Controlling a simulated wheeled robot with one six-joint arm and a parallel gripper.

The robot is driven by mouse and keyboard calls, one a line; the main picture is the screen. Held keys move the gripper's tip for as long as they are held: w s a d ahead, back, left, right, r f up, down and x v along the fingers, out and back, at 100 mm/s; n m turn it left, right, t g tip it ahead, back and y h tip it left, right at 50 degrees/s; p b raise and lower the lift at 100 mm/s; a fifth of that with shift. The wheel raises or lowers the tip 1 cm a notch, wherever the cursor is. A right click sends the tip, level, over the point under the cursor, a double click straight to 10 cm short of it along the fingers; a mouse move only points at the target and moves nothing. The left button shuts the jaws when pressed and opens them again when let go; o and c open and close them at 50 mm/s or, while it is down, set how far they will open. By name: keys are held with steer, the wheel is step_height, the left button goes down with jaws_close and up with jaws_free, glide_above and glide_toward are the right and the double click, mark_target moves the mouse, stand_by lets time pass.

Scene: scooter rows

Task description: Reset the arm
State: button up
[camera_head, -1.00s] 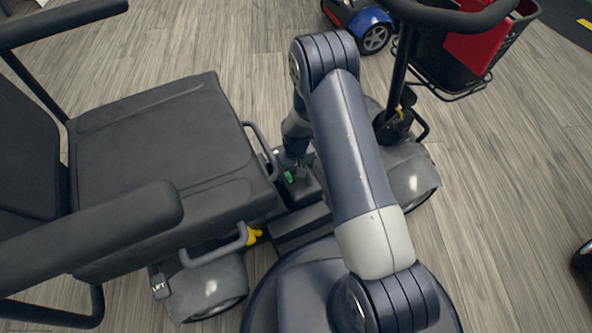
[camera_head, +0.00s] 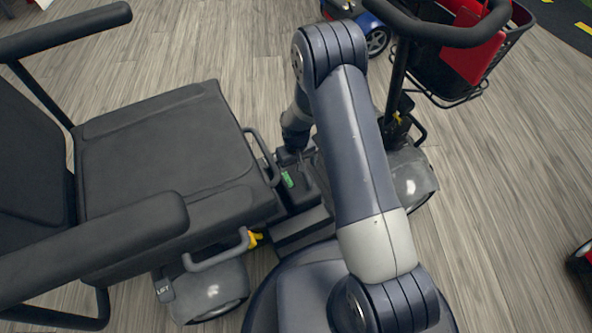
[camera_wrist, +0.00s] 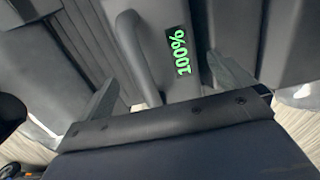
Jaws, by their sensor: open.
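My arm reaches over the scooter's footwell in the head view, and my gripper (camera_head: 296,152) points down there, mostly hidden by the arm. In the wrist view my gripper (camera_wrist: 165,88) is open, with its two fingers spread apart. A dark battery box (camera_wrist: 185,82) with a grey carry handle (camera_wrist: 138,58) and a green "100%" display shows beyond and between the fingers. In the head view the box (camera_head: 299,192) sits in the scooter between the seat and the front wheels. I cannot tell whether the fingers touch it.
The scooter's black seat (camera_head: 160,150) and armrest (camera_head: 90,235) fill the left. Its handlebar (camera_head: 440,35) and basket (camera_head: 470,60) with a red insert stand upper right. A blue scooter (camera_head: 375,25) is behind. Wood floor (camera_head: 500,200) is open at right.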

mark_target(296, 176)
step_height(296, 176, up, 5)
steer(key=shift+f+p, duration=0.1)
steer(key=shift+p, duration=0.55)
step_height(296, 176, down, 11)
steer(key=b, duration=0.4)
steer(key=shift+r, duration=0.35)
step_height(296, 176, up, 11)
steer(key=p, duration=0.4)
step_height(296, 176, down, 11)
steer(key=b, duration=0.4)
steer(key=shift+f, duration=0.2)
step_height(296, 176, up, 9)
steer(key=p, duration=0.6)
